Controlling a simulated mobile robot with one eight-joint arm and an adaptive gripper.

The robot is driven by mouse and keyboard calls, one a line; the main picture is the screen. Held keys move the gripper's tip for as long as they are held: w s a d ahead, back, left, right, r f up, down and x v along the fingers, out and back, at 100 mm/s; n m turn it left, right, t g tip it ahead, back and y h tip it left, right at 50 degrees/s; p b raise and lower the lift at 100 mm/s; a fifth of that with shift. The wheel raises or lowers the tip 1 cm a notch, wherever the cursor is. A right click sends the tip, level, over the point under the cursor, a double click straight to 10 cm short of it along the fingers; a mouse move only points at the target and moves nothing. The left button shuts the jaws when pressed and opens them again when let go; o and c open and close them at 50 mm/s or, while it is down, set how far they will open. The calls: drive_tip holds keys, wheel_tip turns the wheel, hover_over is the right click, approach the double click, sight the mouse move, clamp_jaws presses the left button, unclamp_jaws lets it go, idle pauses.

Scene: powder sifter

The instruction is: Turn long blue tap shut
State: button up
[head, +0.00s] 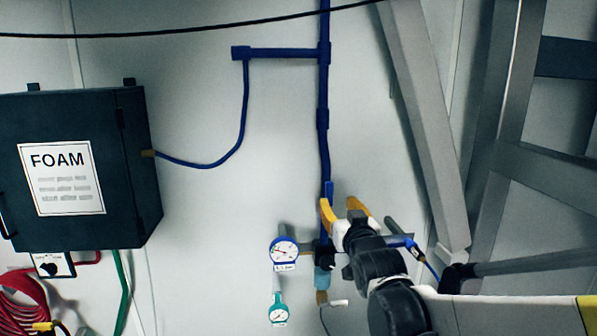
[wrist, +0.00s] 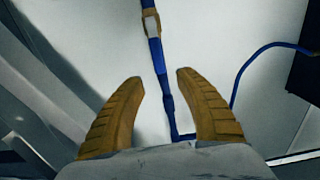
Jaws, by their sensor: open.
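A bright blue lever (head: 329,189), which looks like the long blue tap handle, stands upright along the dark blue vertical pipe (head: 323,150) in the head view. In the wrist view, a blue length (wrist: 155,52) runs down from a brass and white fitting (wrist: 151,22) in line with the pipe. My gripper (head: 340,206) is just right of and below the lever's upper end. In the wrist view my gripper (wrist: 159,80) is open, with the pipe line passing between its orange fingers. Contact cannot be told. My gripper and wrist hide part of the tap in the head view.
A blue-rimmed gauge (head: 284,251) and a green gauge (head: 278,312) sit left of the pipe. A dark FOAM box (head: 135,160) hangs left. Grey beams (head: 425,125) stand right.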

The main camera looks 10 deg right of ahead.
sight(330, 190)
drive_tip(key=w+p, duration=0.2)
drive_tip(key=w, duration=0.8)
drive_tip(key=shift+w+d, duration=0.1)
drive_tip(key=shift+w, duration=0.1)
drive_tip(key=shift+s, duration=0.1)
clamp_jaws()
